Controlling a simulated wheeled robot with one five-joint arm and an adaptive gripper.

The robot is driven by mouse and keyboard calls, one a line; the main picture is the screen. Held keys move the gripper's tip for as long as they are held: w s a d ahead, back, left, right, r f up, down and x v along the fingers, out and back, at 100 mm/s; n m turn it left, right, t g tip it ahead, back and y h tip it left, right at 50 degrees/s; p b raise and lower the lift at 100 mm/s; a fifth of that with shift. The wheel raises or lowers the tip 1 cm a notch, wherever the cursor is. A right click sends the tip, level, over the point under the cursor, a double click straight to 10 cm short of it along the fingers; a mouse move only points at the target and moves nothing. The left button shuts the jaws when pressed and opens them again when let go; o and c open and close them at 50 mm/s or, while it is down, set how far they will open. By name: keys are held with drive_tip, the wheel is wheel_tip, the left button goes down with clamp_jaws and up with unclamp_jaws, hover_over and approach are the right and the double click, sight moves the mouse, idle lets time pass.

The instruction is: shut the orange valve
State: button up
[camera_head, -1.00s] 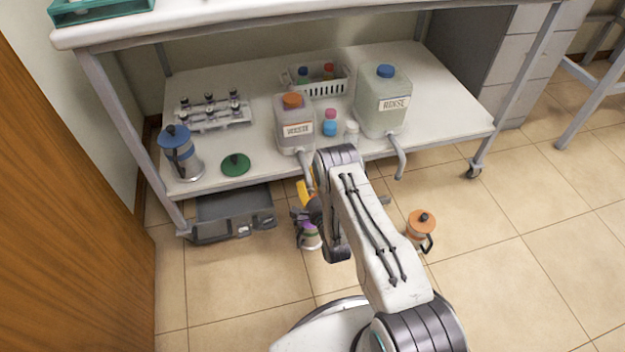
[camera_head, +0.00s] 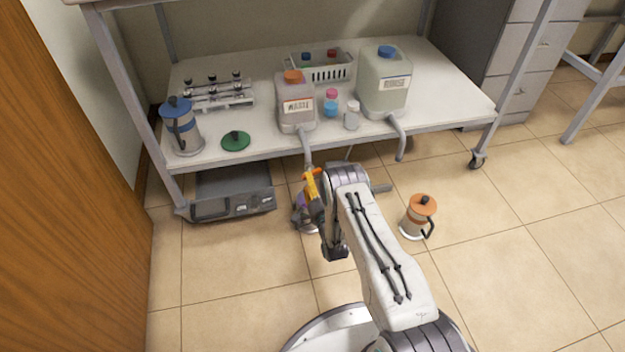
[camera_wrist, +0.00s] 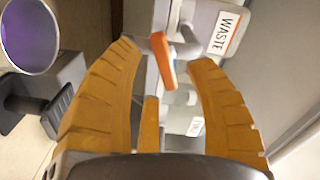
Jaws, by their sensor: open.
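The orange valve shows in the wrist view as a slim orange handle (camera_wrist: 163,62) on a grey fitting beside the container labelled WASTE (camera_wrist: 210,25). In the head view the WASTE container (camera_head: 296,106) with an orange cap stands on the lower shelf, and its grey spout (camera_head: 307,150) hangs over the front edge. My gripper (camera_wrist: 165,57) is open, with its yellow fingers on either side of the handle in the picture. I cannot tell whether they touch it. In the head view my gripper (camera_head: 313,187) is just below the spout, and the handle is hard to separate from the fingers.
A vessel with purple contents (camera_wrist: 28,38) is left of my fingers. An orange-lidded jug (camera_head: 418,217) stands on the floor at right. The RINSE container (camera_head: 384,85) is on the shelf (camera_head: 440,100). A grey box (camera_head: 235,193) sits under it. Floor at right is largely clear.

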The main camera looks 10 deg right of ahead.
drive_tip(key=shift+w+b, duration=0.6)
drive_tip(key=shift+w, duration=1.05)
clamp_jaws()
